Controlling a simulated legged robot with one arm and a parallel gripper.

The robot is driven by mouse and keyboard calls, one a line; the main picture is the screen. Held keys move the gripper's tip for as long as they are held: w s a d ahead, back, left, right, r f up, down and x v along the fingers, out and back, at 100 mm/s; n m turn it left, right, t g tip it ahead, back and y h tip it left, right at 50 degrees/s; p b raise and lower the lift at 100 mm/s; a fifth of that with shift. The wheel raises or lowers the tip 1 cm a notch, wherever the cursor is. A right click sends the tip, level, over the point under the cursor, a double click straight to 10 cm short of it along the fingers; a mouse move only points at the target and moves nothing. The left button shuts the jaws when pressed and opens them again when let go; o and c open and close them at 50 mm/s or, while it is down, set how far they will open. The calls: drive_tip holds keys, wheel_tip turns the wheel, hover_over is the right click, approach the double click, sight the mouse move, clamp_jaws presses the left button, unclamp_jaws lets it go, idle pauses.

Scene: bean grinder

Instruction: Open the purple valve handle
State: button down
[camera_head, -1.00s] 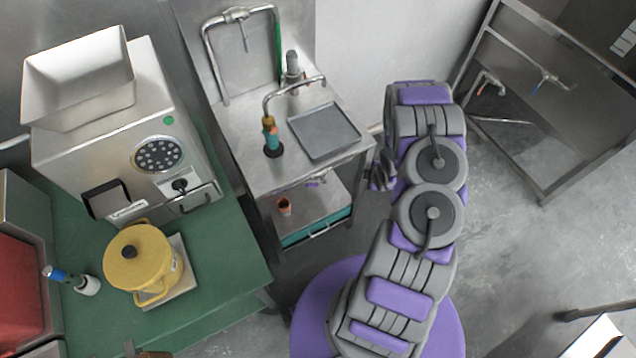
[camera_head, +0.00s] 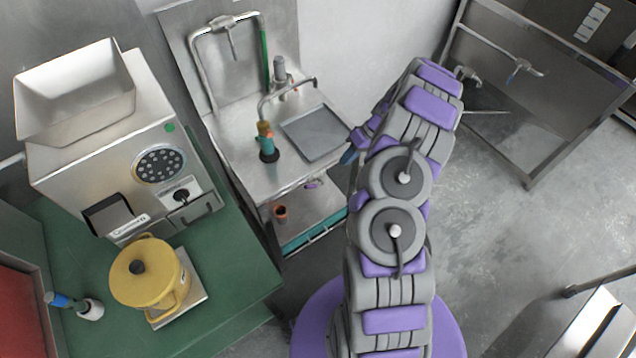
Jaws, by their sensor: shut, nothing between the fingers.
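The small purple valve handle (camera_head: 312,184) sits at the front edge of the steel sink table (camera_head: 235,130), just below the worktop. It is small and its exact angle is hard to tell. My gripper (camera_head: 348,157) is at the far end of my arm, to the right of the handle and apart from it, near the table's right front corner. It is shut and empty. Part of it is hidden behind my arm.
A grey tray (camera_head: 313,133), a tap (camera_head: 288,92) and a green-handled brush (camera_head: 267,143) are on the sink table. A steel grinder (camera_head: 125,150) and yellow pot (camera_head: 146,272) stand left on a green counter (camera_head: 225,290). Floor (camera_head: 490,230) at right is open.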

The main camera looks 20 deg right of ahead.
drive_tip(key=a+r, duration=0.1)
drive_tip(key=r, duration=0.1)
drive_tip(key=b, duration=0.3)
approach(312, 185)
drive_tip(key=shift+y, duration=0.4)
drive_tip(key=x, duration=0.7)
drive_tip(key=shift+d+f, duration=0.25)
drive_tip(key=shift+d, duration=0.05)
drive_tip(key=shift+a, duration=0.1)
